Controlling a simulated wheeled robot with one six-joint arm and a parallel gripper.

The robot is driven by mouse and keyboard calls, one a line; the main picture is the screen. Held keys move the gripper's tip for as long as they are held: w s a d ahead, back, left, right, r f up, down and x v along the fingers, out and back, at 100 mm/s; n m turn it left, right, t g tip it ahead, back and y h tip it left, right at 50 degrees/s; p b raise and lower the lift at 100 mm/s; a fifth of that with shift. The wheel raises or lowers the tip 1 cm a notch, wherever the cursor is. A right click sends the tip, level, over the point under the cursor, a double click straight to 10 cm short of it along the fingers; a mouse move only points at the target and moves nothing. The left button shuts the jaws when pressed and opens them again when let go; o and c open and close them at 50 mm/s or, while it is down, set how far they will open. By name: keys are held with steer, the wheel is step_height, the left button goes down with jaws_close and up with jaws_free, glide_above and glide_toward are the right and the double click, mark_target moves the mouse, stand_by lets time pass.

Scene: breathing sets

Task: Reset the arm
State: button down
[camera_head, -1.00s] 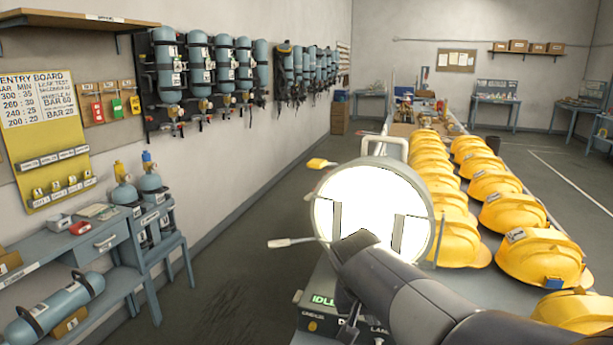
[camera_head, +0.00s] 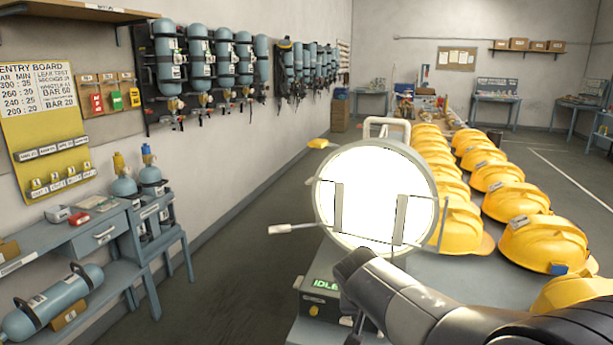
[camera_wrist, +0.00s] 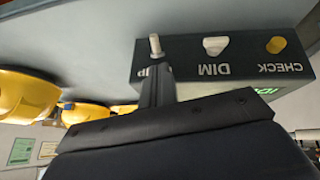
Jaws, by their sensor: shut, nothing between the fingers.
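My gripper (camera_wrist: 155,70) is shut and empty in the wrist view. Its dark fingertips are in front of a grey control box (camera_wrist: 215,62). A pale toggle switch (camera_wrist: 155,45) shows just past the fingertips; I cannot tell whether they touch. A white knob (camera_wrist: 215,46) marked DIM and a yellow button (camera_wrist: 276,45) marked CHECK are beside it. In the head view my arm reaches in from the lower right, bent down in front of the box, which shows a green IDLE display (camera_head: 325,283). The gripper is mostly hidden there behind my arm.
A large round lit lamp panel (camera_head: 375,195) with a top handle stands above the box. A lever with a pale tip (camera_head: 280,229) sticks out left. Yellow helmets (camera_head: 540,240) line the bench on the right. Open floor (camera_head: 230,270) lies left of the bench.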

steer(key=shift+s+a+f+t+b, duration=0.15)
steer(key=shift+f+t+b, duration=0.4)
steer(key=shift+b, duration=1.95)
steer(key=b, duration=0.2)
steer(key=t+h+b, duration=0.1)
steer(key=b, duration=0.2)
steer(key=shift+s+a+f+t, duration=0.15)
steer(key=shift+s+t, duration=0.1)
steer(key=t+b, duration=0.1)
steer(key=b, duration=0.3)
steer(key=shift+s+a+f, duration=0.1)
steer(key=shift+s, duration=0.3)
steer(key=shift+s+t+b, duration=0.2)
steer(key=shift+t+b, duration=0.1)
steer(key=shift+b, duration=0.55)
steer(key=s+t+h+b, duration=0.1)
steer(key=b, duration=0.4)
steer(key=shift+s+f+m, duration=0.1)
steer(key=shift+s+m, duration=0.2)
steer(key=shift+m, duration=0.1)
